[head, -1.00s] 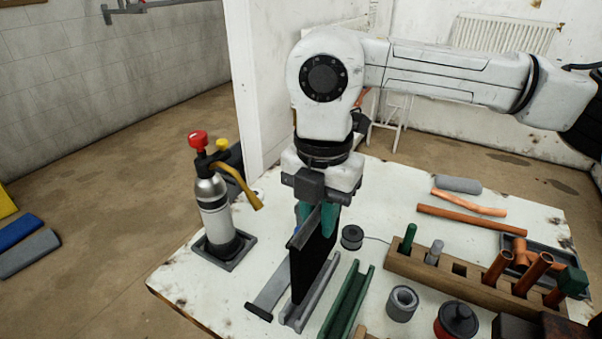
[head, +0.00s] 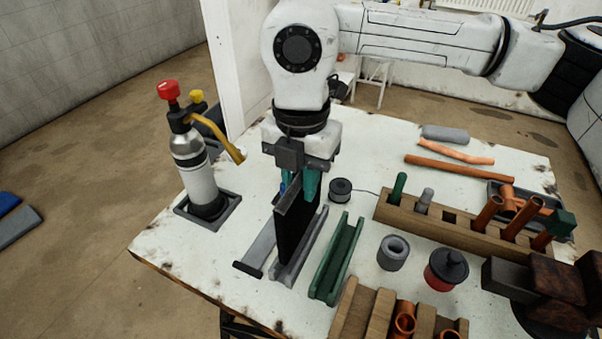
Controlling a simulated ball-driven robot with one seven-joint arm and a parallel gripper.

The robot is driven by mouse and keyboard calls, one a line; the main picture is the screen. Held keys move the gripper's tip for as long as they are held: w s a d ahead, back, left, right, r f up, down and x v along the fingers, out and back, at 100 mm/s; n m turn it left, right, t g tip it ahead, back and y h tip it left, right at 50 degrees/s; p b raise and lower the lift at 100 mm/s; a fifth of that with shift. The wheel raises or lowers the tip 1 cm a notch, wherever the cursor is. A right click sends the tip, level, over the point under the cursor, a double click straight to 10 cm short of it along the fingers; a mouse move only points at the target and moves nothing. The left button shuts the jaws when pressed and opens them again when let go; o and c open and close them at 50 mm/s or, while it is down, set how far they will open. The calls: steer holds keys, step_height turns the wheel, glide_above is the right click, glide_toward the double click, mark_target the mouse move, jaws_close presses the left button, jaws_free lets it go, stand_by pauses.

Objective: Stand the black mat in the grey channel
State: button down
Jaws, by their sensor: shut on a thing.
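The black mat (head: 297,235) stands upright on edge, its top part between the teal fingers of my gripper (head: 299,184). My gripper is shut on it, pointing down. The grey channel (head: 316,232) lies on the table directly under and along the mat. The mat's lower edge lines up with the channel, but I cannot tell whether it rests inside or hangs just above. A grey strip (head: 292,194) runs along the mat's upper left side; I cannot tell if it is joined to the mat. The far end of the mat is partly hidden by the fingers.
A green channel (head: 337,258) lies close on the right. A grey bar with a dark end (head: 257,250) lies close on the left. A torch bottle (head: 200,180) stands further left. A wooden rack (head: 458,228), grey ring (head: 393,251) and red-black pot (head: 446,269) are to the right.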

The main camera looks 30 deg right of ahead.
steer(key=shift+f+b, duration=0.3)
steer(key=shift+b, duration=0.2)
steer(key=shift+f, duration=0.1)
steer(key=shift+f+b, duration=0.5)
steer(key=shift+b, duration=0.1)
steer(key=shift+f+b, duration=1.15)
steer(key=shift+f, duration=0.25)
steer(key=c, duration=0.9)
jaws_free()
